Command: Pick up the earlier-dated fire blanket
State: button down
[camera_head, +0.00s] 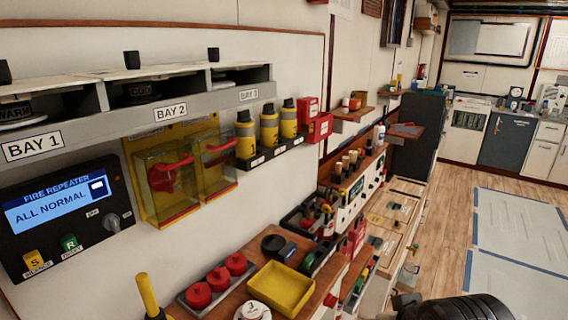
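No fire blanket can be told for certain, and no date is readable from here. Two small red packs, an upper one (308,107) and a lower one (320,127), sit at the right end of the wall shelf, beside the yellow canisters. More red packs (356,232) stand lower down, past the black bins. Which of these, if any, are fire blankets I cannot tell. A dark ribbed part of my arm shows at the bottom edge, right of centre, with a smaller dark piece at its left that may be my gripper (405,301). Its fingers cannot be made out.
Yellow canisters (268,130) stand on a narrow wall shelf (262,158). Below, a wooden counter (226,300) holds a yellow tray (281,287) and red knobs (218,279). A fire repeater panel (66,218) is at left. The wooden floor (447,220) at right is open, with pale sheets (520,250).

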aim_at(357, 233)
jog(key=l+u, duration=0.15)
jog(key=l, duration=0.35)
jog(key=i+l+u, duration=0.15)
jog(key=l, duration=0.35)
jog(key=l+u, duration=0.15)
jog(key=l, duration=0.3)
jog(key=k+l+u, duration=0.15)
jog(key=l, duration=0.35)
jog(key=l+u, duration=0.15)
jog(key=l, duration=0.35)
jog(key=l+u, duration=0.15)
jog(key=l, duration=0.35)
jog(key=k+l+u, duration=0.15)
jog(key=l, duration=0.3)
jog(key=k+l+u, duration=0.2)
jog(key=l, duration=0.25)
jog(key=i, duration=0.05)
